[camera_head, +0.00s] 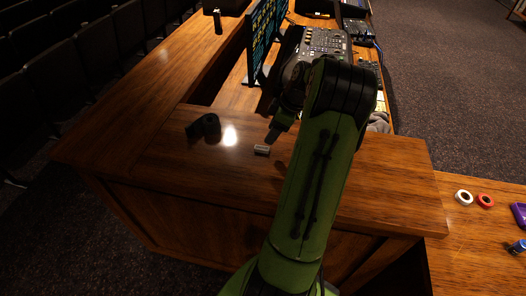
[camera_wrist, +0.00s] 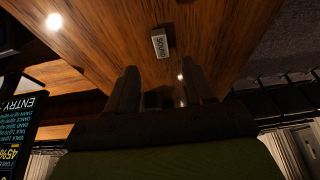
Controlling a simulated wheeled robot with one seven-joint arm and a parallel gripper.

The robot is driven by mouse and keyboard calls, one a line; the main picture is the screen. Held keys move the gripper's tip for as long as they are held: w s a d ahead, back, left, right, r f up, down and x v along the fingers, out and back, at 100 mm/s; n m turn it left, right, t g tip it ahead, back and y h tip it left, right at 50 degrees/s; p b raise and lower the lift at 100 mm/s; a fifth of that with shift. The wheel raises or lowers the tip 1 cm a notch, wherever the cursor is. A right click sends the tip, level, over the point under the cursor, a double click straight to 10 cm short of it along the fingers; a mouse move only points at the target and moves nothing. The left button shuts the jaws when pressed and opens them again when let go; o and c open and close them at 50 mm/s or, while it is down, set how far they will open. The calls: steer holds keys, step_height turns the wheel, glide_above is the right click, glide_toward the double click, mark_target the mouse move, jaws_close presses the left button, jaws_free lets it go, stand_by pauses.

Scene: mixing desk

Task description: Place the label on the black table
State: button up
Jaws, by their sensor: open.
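The label is a small pale block (camera_head: 262,150) on the brown wooden desk top. In the wrist view the label (camera_wrist: 161,43) shows dark lettering that seems to read "SOUND". My gripper (camera_head: 272,136) is just beyond the label in the head view, low near the desk. In the wrist view my gripper (camera_wrist: 158,76) has its two fingers apart with nothing between them, and the label lies ahead of the fingertips, apart from them. I cannot make out a black table in either view.
A black roll (camera_head: 208,125) lies left of the label. A mixer (camera_head: 325,42) and an upright dark sign (camera_head: 265,38) stand at the back. White (camera_head: 463,197) and red (camera_head: 485,200) tape rolls lie on the lower right surface.

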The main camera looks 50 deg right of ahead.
mark_target(263, 148)
steer(key=x, duration=0.7)
steer(key=shift+s+f, duration=0.1)
steer(key=shift+s, duration=0.05)
jaws_close()
